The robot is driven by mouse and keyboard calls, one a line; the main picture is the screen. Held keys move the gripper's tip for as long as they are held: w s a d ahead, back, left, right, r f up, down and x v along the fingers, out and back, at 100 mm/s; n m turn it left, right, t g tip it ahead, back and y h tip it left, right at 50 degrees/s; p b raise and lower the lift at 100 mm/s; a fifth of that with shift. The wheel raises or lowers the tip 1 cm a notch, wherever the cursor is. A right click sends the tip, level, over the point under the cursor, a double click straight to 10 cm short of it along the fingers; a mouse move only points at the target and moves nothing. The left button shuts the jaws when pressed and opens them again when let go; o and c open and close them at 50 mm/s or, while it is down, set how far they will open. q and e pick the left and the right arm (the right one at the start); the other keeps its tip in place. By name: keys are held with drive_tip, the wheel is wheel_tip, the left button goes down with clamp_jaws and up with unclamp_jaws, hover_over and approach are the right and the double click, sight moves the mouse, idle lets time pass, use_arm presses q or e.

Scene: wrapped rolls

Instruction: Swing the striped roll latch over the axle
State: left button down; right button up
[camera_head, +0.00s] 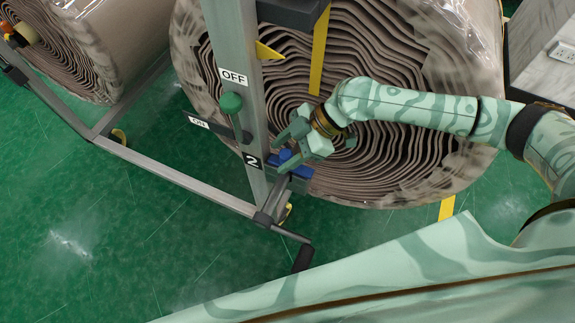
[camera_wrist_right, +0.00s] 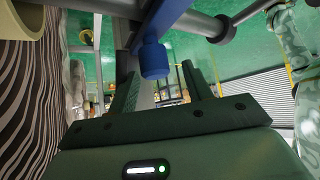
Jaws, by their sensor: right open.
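The large wrapped roll (camera_head: 400,130) stands upright, its wavy brown layers facing me. A blue latch-like part (camera_head: 300,170) sits low beside the post. My right gripper (camera_head: 288,148) is open close to the post and this blue part. In the right wrist view a blue knob (camera_wrist_right: 154,60) shows near the fingertips of my gripper (camera_wrist_right: 158,78); I cannot tell whether they touch. The large roll's axle is not clearly seen. My left gripper is not in view.
A second roll (camera_head: 75,45) stands at the upper left, with an orange and yellow end piece (camera_head: 22,34). A grey rail (camera_head: 175,178) runs low across the left to the post's foot. The green floor (camera_head: 110,240) is clear at the lower left.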

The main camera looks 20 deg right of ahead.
wheel_tip(320, 180, up, 2)
drive_tip(key=shift+w+r+p, duration=0.1)
drive_tip(key=shift+r+p, duration=0.1)
drive_tip(key=shift+p, duration=0.1)
use_arm(q)
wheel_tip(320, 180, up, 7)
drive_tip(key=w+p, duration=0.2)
drive_tip(key=p, duration=0.4)
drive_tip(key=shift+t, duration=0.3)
use_arm(e)
drive_tip(key=s+a+r, duration=0.3)
drive_tip(key=s+r, duration=0.6)
drive_tip(key=s, duration=0.4)
drive_tip(key=shift+s+a+r, duration=0.25)
drive_tip(key=shift+s+a, duration=0.05)
drive_tip(key=shift+s, duration=0.1)
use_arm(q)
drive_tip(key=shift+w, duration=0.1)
use_arm(e)
drive_tip(key=shift+a, duration=0.1)
